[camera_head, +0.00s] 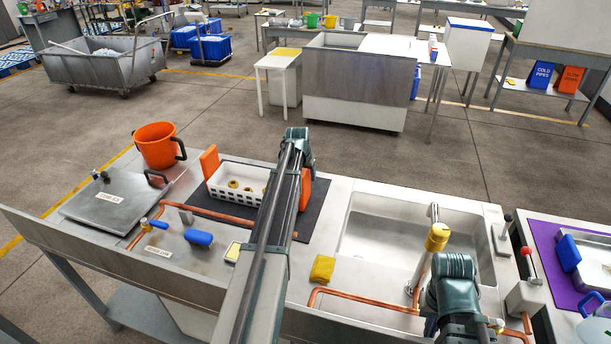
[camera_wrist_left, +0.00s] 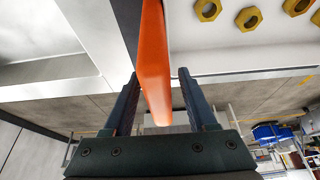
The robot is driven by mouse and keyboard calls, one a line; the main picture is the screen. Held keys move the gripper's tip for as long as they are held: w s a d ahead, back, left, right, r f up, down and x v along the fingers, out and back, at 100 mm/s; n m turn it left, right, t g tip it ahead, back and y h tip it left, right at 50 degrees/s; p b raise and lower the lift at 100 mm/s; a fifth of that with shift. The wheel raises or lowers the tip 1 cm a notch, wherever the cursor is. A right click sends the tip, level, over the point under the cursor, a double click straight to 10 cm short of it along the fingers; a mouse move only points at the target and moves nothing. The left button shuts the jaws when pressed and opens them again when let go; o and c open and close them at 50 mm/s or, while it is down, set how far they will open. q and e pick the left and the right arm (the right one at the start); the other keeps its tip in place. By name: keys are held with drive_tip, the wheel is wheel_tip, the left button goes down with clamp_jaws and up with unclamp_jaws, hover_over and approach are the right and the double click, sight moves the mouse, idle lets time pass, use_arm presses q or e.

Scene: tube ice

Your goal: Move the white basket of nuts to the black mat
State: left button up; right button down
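The white basket (camera_head: 228,196) has orange handles at its two ends and yellow nuts inside. It is over the back part of the black mat (camera_head: 212,208); whether it rests flat is hard to tell. My left arm crosses in front of its right part. In the left wrist view, the orange handle (camera_wrist_left: 154,60) stands between the fingers of my left gripper (camera_wrist_left: 160,100), with a gap visible on its right side, and nuts (camera_wrist_left: 248,18) show beyond. My right arm is at the lower right by the sink; its fingertips cannot be made out.
An orange bucket (camera_head: 158,145) and a metal lid (camera_head: 118,197) are left of the mat. The sink (camera_head: 385,235) is to the right, with copper pipes along the front edge.

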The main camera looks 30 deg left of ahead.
use_arm(q)
drive_tip(key=p+v, duration=1.1)
drive_tip(key=v, duration=0.1)
drive_tip(key=shift+r, duration=0.1)
